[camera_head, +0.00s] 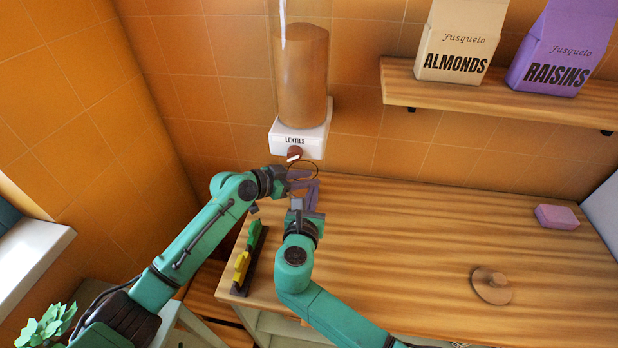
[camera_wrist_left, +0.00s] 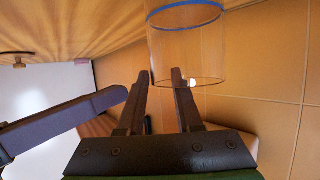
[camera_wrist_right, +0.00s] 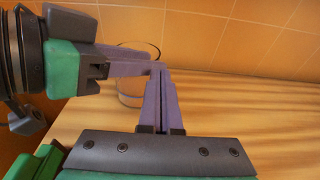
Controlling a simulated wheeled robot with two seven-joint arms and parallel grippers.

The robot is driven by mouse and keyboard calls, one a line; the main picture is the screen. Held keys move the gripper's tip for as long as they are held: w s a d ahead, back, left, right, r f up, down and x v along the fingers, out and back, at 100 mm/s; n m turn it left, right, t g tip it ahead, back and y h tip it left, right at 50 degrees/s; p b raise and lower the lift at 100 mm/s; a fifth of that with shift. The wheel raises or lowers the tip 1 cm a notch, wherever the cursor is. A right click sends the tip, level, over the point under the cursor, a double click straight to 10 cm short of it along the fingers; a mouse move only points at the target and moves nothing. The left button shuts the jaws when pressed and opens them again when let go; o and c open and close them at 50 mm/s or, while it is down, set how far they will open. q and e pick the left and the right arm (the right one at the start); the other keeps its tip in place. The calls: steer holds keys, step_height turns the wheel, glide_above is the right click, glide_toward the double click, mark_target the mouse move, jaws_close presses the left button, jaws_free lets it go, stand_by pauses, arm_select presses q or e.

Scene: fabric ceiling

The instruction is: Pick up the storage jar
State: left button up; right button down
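The storage jar is clear, with a thin dark rim (camera_head: 303,163). It stands at the back of the counter below the lentils dispenser, partly hidden by my grippers. It shows in the left wrist view (camera_wrist_left: 195,48), upside down with a blue band, and in the right wrist view (camera_wrist_right: 130,88). My left gripper (camera_head: 303,180) is at the jar; its fingers (camera_wrist_left: 162,76) are apart, one overlapping the jar's outline. I cannot tell whether they touch it. My right gripper (camera_head: 308,186) is just in front; its fingers (camera_wrist_right: 158,70) look closed together and empty, close to the left gripper.
The lentils dispenser (camera_head: 298,135) hangs on the wall just above the jar. A round wooden lid (camera_head: 491,285) and a pink sponge (camera_head: 557,217) lie at right on the counter (camera_head: 410,230). A dark holder with green and yellow items (camera_head: 246,262) is at the left edge.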

arm_select(q)
steer(key=shift+w+d+f, duration=0.2)
steer(key=shift+w+d, duration=0.1)
steer(key=shift+d, duration=0.15)
jaws_close()
stand_by(1.1)
arm_select(e)
steer(key=r+v, duration=0.1)
steer(key=v, duration=1.1)
steer(key=shift+r, duration=0.2)
steer(key=shift+a, duration=0.1)
